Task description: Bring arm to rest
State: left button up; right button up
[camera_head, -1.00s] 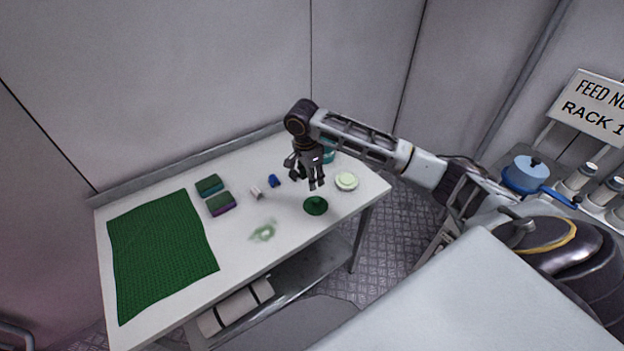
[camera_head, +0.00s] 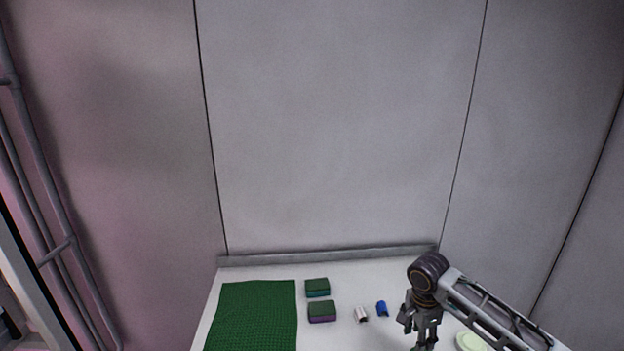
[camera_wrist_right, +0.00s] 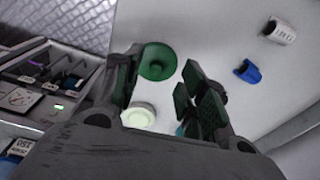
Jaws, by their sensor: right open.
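My right arm comes in from the right in the head view. Its gripper (camera_head: 420,330) hangs fingers down over the right part of the white table (camera_head: 345,272). In the right wrist view the gripper (camera_wrist_right: 165,80) is open and empty. A round green object (camera_wrist_right: 157,62) lies on the table beyond and between the fingers, apart from them as far as I can tell. My left gripper is not in view.
A pale green round dish (camera_wrist_right: 139,115) is close by the gripper. A blue item (camera_head: 382,308), a white item (camera_head: 361,314), two sponges (camera_head: 317,287) (camera_head: 321,311) and a green mat (camera_head: 252,315) lie to the left. A wall (camera_head: 335,125) stands behind the table.

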jog(key=s+a+f+n, duration=0.1)
jog(key=a+n, duration=0.1)
jog(key=a, duration=0.1)
jog(key=s+a+f+n+y, duration=0.1)
jog(key=s+a+f+n, duration=0.1)
jog(key=a, duration=0.1)
jog(key=s+a+f+n+t, duration=0.1)
jog(key=s+a+n, duration=0.1)
jog(key=a, duration=0.1)
jog(key=shift+s+f+n+y, duration=0.25)
jog(key=shift+f+n+y, duration=0.05)
jog(key=shift+f, duration=0.1)
jog(key=s+a+f+n+t+y, duration=0.1)
jog(key=s+a+f+n, duration=0.1)
jog(key=s+a+n, duration=0.35)
jog(key=shift+s+d+n+t+h, duration=0.65)
jog(key=shift+s+d+n, duration=2.65)
jog(key=shift+s, duration=2.05)
notch_tip(320, 180, down, 33)
jog(key=s+d+g, duration=0.1)
jog(key=s, duration=0.2)
jog(key=s+d+f, duration=0.2)
jog(key=s+f, duration=0.7)
jog(key=s, duration=0.2)
jog(key=s+d+f+g, duration=0.1)
jog(key=s+d+f, duration=0.1)
jog(key=s+f, duration=0.8)
jog(key=shift+s+f, duration=0.15)
jog(key=shift+s, duration=0.3)
